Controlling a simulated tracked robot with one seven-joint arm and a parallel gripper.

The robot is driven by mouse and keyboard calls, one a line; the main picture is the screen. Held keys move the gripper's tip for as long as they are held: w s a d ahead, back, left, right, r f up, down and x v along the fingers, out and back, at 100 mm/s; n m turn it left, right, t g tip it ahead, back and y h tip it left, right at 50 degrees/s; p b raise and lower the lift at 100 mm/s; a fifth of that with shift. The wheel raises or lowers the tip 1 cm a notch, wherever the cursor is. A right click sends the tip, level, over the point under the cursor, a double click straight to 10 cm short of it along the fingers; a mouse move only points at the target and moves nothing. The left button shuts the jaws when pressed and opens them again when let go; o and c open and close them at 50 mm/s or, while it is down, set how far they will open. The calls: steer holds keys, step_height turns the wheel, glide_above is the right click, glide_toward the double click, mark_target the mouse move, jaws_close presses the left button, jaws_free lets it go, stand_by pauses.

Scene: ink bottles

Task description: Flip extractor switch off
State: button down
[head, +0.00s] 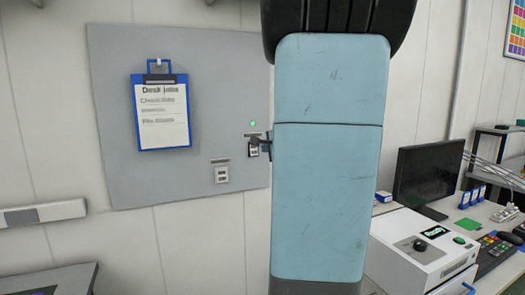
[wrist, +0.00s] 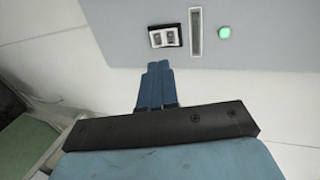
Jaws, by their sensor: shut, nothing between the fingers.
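A small wall switch (head: 253,150) sits near the right edge of the grey panel (head: 110,60), with a label (head: 252,134) and a lit green lamp (head: 252,124) above it. The wrist view shows this switch (wrist: 165,36), its label (wrist: 196,31) and the lamp (wrist: 225,32) in a row. A second switch (head: 221,174) with its own label is lower left. I cannot read either label or tell the rocker's position. My gripper (wrist: 158,66) is shut and empty, its blue fingertips close to the first switch. Contact is not clear. My arm hides much of the gripper in the head view.
A blue clipboard (head: 160,112) hangs on the panel's left. A monitor (head: 428,177) and a white device (head: 425,245) stand on a bench at right. A dark surface (head: 50,280) is at lower left. The wall around the panel is mostly bare.

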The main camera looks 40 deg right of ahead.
mark_target(255, 153)
steer(key=shift+v, duration=1.95)
steer(key=shift+s+f, duration=0.2)
steer(key=shift+f, duration=0.15)
steer(key=x, duration=1.4)
steer(key=shift+d, duration=0.1)
steer(key=shift+w+f, duration=0.1)
steer(key=shift+w, duration=0.05)
